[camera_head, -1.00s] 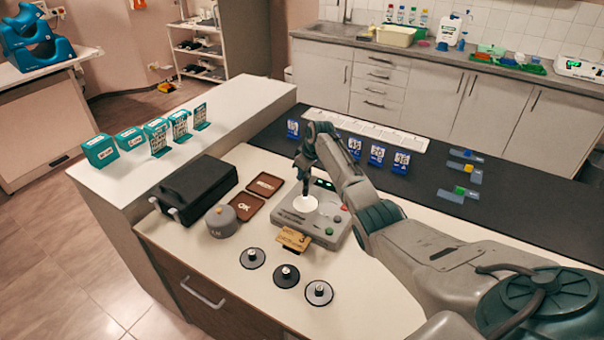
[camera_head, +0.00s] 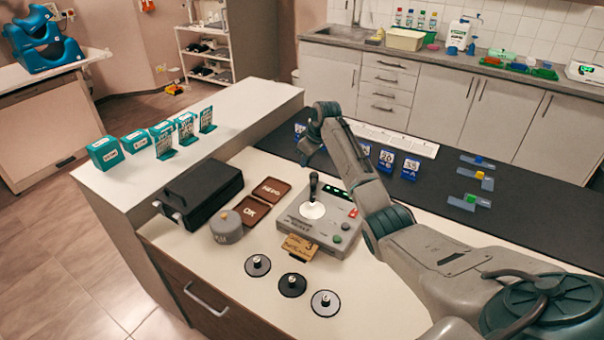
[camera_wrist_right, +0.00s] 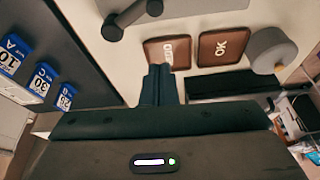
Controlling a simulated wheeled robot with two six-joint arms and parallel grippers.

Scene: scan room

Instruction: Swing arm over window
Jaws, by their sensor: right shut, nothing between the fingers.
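The grey instrument (camera_head: 345,232) stands on the white worktop, with a round white window (camera_head: 312,211) on its top. A dark swing arm (camera_head: 313,188) with a thicker end shows at the window's far side; its lower end overlaps the white disc in the head view. It looks like the dark bar (camera_wrist_right: 130,18) at the top of the right wrist view. My right gripper (camera_head: 303,158) is beyond the instrument, apart from the swing arm, partly hidden by its own wrist. In the wrist view its fingers (camera_wrist_right: 158,84) are shut and empty. My left gripper is not in view.
Brown trays (camera_head: 251,213), a grey round pot (camera_head: 226,228) and a black case (camera_head: 200,190) stand left of the instrument. A tan card (camera_head: 299,248) touches its front. Blue number cards (camera_head: 410,168) stand on the dark mat.

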